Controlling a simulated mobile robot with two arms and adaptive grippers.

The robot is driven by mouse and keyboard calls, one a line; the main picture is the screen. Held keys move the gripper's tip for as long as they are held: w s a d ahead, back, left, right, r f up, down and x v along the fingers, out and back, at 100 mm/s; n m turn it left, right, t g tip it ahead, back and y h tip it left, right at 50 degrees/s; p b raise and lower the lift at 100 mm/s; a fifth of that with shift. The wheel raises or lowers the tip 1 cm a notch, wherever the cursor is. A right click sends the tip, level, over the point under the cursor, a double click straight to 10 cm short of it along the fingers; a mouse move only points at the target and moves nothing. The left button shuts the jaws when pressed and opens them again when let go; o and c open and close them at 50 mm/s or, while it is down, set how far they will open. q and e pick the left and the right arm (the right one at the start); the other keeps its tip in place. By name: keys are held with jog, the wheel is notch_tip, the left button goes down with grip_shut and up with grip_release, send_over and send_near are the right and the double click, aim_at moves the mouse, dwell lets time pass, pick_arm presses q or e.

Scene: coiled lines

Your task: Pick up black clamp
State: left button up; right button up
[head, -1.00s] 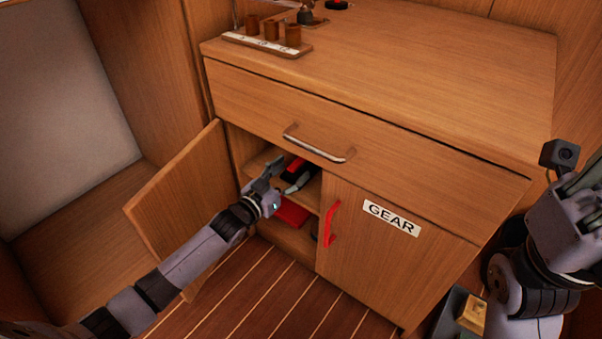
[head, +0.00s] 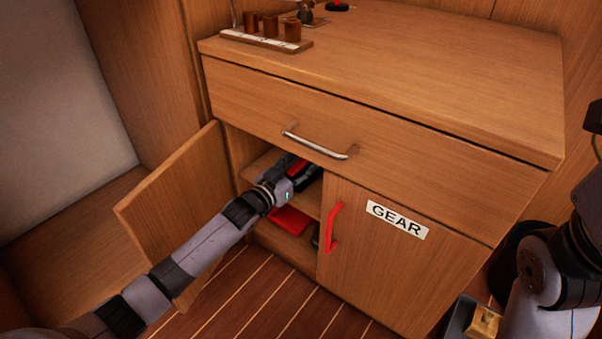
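My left gripper (head: 294,172) reaches into the open left compartment of the cabinet, at the upper shelf (head: 259,166). Its fingers are dark and partly hidden in the shadow, so I cannot tell how far they are open or whether they hold anything. A black object (head: 311,180) lies beside the fingers on that shelf, perhaps the black clamp; its shape is not clear. A red object shows next to the fingers. My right arm (head: 565,255) is at the right edge, and its gripper is out of view.
The left cabinet door (head: 180,205) stands open beside my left arm. A red item (head: 290,220) and a dark item (head: 315,236) lie in the lower compartment. The right door (head: 385,262), labelled GEAR, has a red handle (head: 333,228) and is shut. The drawer (head: 400,155) above is shut.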

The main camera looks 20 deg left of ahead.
pick_arm(q)
grip_shut()
dwell(0.4)
jog(key=shift+r, duration=0.15)
